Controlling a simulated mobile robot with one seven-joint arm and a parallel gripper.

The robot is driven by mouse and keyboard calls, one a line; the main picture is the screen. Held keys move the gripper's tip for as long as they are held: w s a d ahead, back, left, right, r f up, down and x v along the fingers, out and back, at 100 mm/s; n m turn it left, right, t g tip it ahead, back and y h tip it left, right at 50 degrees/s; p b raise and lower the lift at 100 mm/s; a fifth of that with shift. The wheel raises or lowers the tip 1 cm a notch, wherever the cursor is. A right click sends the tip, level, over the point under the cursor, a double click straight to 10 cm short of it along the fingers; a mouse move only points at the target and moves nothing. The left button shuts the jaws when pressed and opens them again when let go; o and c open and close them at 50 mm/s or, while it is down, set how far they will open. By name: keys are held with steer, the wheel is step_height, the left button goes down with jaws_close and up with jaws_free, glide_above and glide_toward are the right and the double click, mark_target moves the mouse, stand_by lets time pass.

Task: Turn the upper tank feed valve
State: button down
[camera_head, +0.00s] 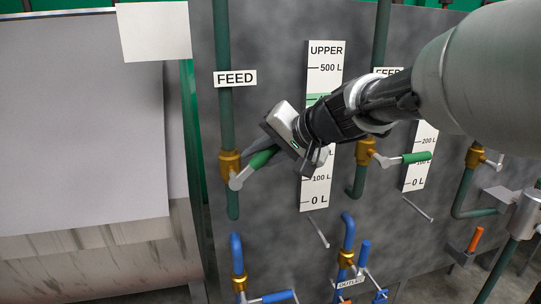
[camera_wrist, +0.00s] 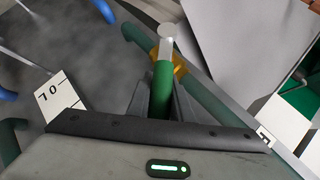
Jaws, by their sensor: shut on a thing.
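The upper tank feed valve (camera_head: 230,162) is a brass body on a green vertical pipe, below a FEED label (camera_head: 235,78) and left of the UPPER gauge. Its lever has a silver arm and a green handle (camera_head: 262,158), tilted up to the right. My gripper (camera_head: 284,152) is shut on the green handle. In the wrist view, the green handle (camera_wrist: 162,90) lies between my fingers, and the silver lever end (camera_wrist: 167,38) and brass body (camera_wrist: 180,68) show beyond them. My gripper covers part of the handle.
The UPPER gauge (camera_head: 316,190) is partly hidden behind my wrist. A second green-handled valve (camera_head: 417,157) stands to the right, close to my forearm. Blue-handled valves (camera_head: 270,298) sit below. A large pale panel (camera_head: 80,120) fills the left side.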

stand_by(0.3)
steer(key=c, duration=1.6)
jaws_free()
steer(key=p+v, duration=0.1)
steer(key=v, duration=1.6)
steer(key=shift+s+r+p, duration=0.1)
steer(key=shift+r+p, duration=0.1)
steer(key=shift+p, duration=0.15)
steer(key=s+d+f+n+g+h, duration=0.15)
steer(key=s+d+f+h, duration=0.25)
steer(key=s+f, duration=0.45)
steer(key=s+d+f+n+h, duration=0.2)
steer(key=s+d+f+h, duration=0.15)
steer(key=s+f, duration=0.45)
steer(key=shift+m+h, duration=0.25)
steer(key=shift+h, duration=0.1)
steer(key=r+p, duration=0.4)
steer(key=w+r+p, duration=0.1)
steer(key=r+p, duration=0.4)
steer(key=w+r+p, duration=0.1)
steer(key=r+p, duration=0.3)
steer(key=p, duration=0.1)
steer(key=shift+a+r, duration=0.1)
steer(key=shift+r, duration=0.25)
